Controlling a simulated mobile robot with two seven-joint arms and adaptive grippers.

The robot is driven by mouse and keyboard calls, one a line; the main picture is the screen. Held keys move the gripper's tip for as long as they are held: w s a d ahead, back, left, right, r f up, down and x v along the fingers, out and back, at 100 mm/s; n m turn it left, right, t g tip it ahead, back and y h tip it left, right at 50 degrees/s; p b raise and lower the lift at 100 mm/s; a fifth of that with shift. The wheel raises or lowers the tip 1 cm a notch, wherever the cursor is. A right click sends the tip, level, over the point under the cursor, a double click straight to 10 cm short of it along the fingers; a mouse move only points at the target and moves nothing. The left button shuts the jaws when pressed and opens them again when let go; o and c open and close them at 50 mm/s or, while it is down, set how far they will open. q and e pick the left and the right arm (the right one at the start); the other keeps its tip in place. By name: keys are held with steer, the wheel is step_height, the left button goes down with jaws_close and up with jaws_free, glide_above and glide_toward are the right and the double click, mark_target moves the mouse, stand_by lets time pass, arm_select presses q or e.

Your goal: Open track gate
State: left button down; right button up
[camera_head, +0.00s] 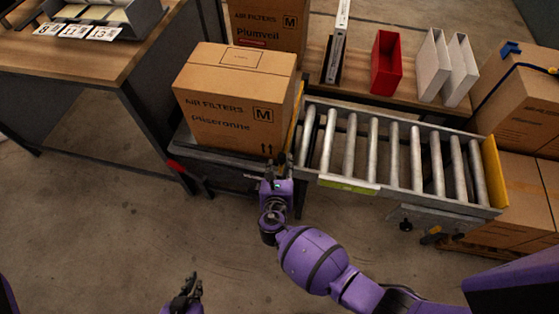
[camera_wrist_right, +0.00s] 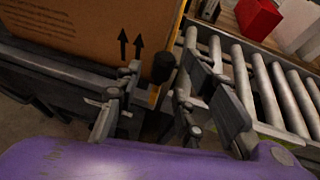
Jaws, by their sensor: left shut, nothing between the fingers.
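The track gate (camera_head: 297,112) shows as a thin upright yellow plate between the large air-filter box (camera_head: 225,108) and the roller track (camera_head: 390,150). A yellow strip of it also shows beside the box in the right wrist view (camera_wrist_right: 180,28). A black knob (camera_wrist_right: 163,67) stands at the gate's near end. My right gripper (camera_head: 279,162) is at this near end, with its fingers open. In the wrist view the knob lies beyond and between the fingertips; I cannot tell whether they touch it. My left gripper (camera_head: 186,286) is shut and empty, low over the floor.
A wooden workbench (camera_head: 90,55) stands at the left. A shelf behind the track bears a red holder (camera_head: 386,62) and white holders (camera_head: 433,65). A yellow end plate (camera_head: 495,172) closes the track's right end, near stacked cartons (camera_head: 520,105). The rollers are bare.

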mark_target(280, 161)
steer(key=shift+x, duration=1.6)
steer(key=shift+c, duration=0.5)
jaws_close()
